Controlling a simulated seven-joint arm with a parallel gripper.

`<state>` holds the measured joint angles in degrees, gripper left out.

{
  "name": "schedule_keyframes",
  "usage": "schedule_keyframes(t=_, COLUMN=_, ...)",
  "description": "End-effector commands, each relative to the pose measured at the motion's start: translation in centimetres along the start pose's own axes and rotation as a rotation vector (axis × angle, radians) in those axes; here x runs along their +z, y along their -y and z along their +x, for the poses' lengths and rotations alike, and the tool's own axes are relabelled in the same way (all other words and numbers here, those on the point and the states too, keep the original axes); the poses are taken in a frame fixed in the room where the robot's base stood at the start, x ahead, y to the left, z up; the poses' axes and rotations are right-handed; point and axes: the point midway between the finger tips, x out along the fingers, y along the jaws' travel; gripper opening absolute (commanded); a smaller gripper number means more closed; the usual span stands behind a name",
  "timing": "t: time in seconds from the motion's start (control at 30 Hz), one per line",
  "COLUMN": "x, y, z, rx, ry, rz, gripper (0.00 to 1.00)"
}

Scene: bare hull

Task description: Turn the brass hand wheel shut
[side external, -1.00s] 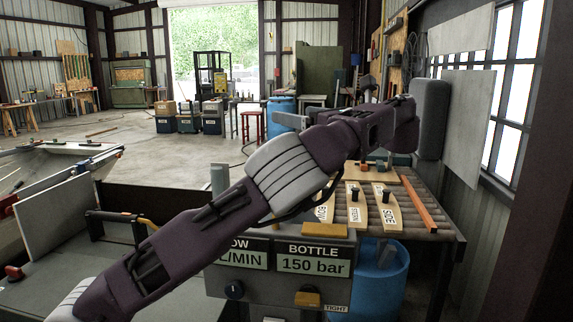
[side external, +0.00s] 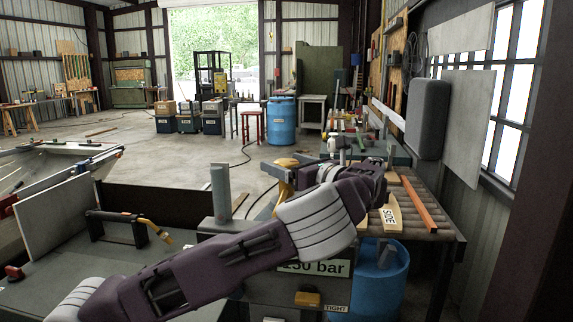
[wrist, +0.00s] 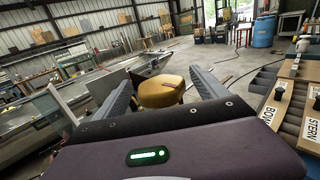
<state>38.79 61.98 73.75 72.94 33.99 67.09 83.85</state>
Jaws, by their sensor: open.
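The brass hand wheel (side external: 285,163) shows as a rounded yellow knob on a stem, behind the panel box in the side view. In the wrist view the wheel (wrist: 160,92) sits between my two grey fingers, with a visible gap on each side. My gripper (side external: 297,172) is open, its fingers reaching left to the wheel. Whether a finger touches the wheel cannot be told. My forearm hides part of the panel, whose "150 bar" display (side external: 318,268) is partly covered.
A brass-coloured block (side external: 307,299) sits beside a "TIGHT" label on the panel front. A grey post (side external: 221,193) stands left of the wheel. A roller table (side external: 430,222) with labelled wooden pieces is at right, above a blue drum (side external: 385,268).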

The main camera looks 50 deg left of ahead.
Motion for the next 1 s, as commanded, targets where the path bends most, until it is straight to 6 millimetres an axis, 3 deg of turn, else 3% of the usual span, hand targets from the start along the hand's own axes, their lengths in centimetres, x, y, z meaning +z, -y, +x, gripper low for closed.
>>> schedule_keyframes(t=0.13, x=0.01, y=0.01, z=-0.02, rx=0.0, ry=0.0, rz=0.0, gripper=0.83)
schedule_keyframes(t=0.17, x=0.01, y=0.01, z=-0.02, rx=0.0, ry=0.0, rz=0.0, gripper=0.79)
schedule_keyframes(t=0.47, x=0.01, y=0.02, z=-0.05, rx=-0.001, ry=0.0, rz=0.0, gripper=0.2)
schedule_keyframes(t=0.77, x=0.0, y=0.0, z=-0.14, rx=-0.049, ry=-0.001, rz=0.002, gripper=0.21)
schedule_keyframes(t=1.0, x=-0.04, y=-0.1, z=-0.15, rx=-0.206, ry=-0.003, rz=0.004, gripper=0.21)
